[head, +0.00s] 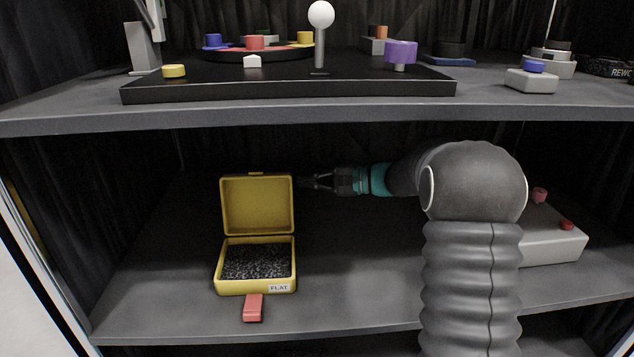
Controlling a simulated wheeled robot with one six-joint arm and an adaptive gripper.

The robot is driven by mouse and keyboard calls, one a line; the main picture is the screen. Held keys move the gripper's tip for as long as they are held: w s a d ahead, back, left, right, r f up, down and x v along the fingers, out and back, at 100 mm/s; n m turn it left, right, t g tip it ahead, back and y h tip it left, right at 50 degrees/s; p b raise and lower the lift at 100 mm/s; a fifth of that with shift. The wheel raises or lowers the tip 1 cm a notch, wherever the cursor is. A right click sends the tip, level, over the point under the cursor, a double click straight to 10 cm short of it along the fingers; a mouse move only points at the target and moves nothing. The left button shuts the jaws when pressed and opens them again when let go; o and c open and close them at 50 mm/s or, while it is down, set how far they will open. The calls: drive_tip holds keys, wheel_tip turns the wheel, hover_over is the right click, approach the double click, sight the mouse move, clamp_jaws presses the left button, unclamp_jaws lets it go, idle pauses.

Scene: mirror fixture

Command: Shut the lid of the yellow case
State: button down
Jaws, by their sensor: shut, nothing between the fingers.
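The yellow case (256,287) stands on the lower shelf, left of the middle in the head view. Its lid (257,204) is open and stands nearly upright at the back. Dark speckled foam or lining (257,261) shows inside, and a label on the front reads FLAT. My gripper (305,182) reaches in from the right and points left. Its tips are just right of the lid's upper right edge in the picture. I cannot tell whether they touch the lid. The fingers are shut and hold nothing.
A red tab-like object (253,308) lies in front of the case. A grey box with red knobs (552,240) stands at the right, partly behind my arm. The upper shelf (300,118) runs above the case and carries a black board (290,90) with coloured knobs. Left of the case is clear.

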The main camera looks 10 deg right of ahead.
sight(286, 181)
drive_tip(key=x, duration=0.5)
drive_tip(key=shift+a+f, duration=0.1)
drive_tip(key=shift+s+a, duration=0.2)
drive_tip(key=shift+s, duration=0.05)
drive_tip(key=shift+s+r+b, duration=0.2)
drive_tip(key=shift+s+r, duration=0.25)
drive_tip(key=shift+s, duration=0.3)
drive_tip(key=shift+s+r+b, duration=0.2)
drive_tip(key=shift+s+r, duration=0.25)
drive_tip(key=shift+s, duration=0.35)
drive_tip(key=shift+r, duration=0.15)
